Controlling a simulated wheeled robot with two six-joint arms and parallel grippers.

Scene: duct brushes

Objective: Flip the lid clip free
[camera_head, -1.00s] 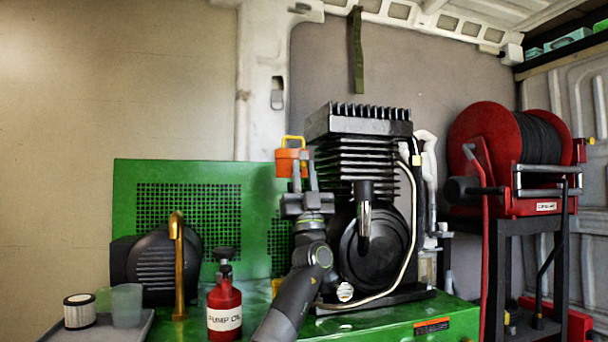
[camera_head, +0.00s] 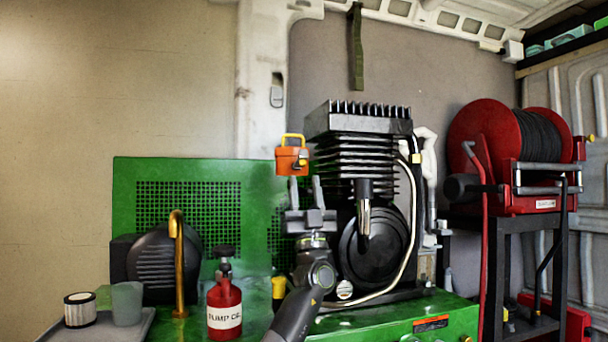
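A small orange box (camera_head: 287,159) with a yellow handle (camera_head: 292,138) is left of the black finned compressor, at the top right edge of the green perforated panel. A small dark and yellowish clip (camera_head: 301,163) shows on the right part of its front; its exact position is too small to tell.
The black compressor (camera_head: 372,180) stands close to the right of my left gripper. A brass pipe (camera_head: 178,260), a red pump oil bottle (camera_head: 224,303) and a grey cup (camera_head: 127,303) are at lower left. A red hose reel (camera_head: 485,135) stands at right.

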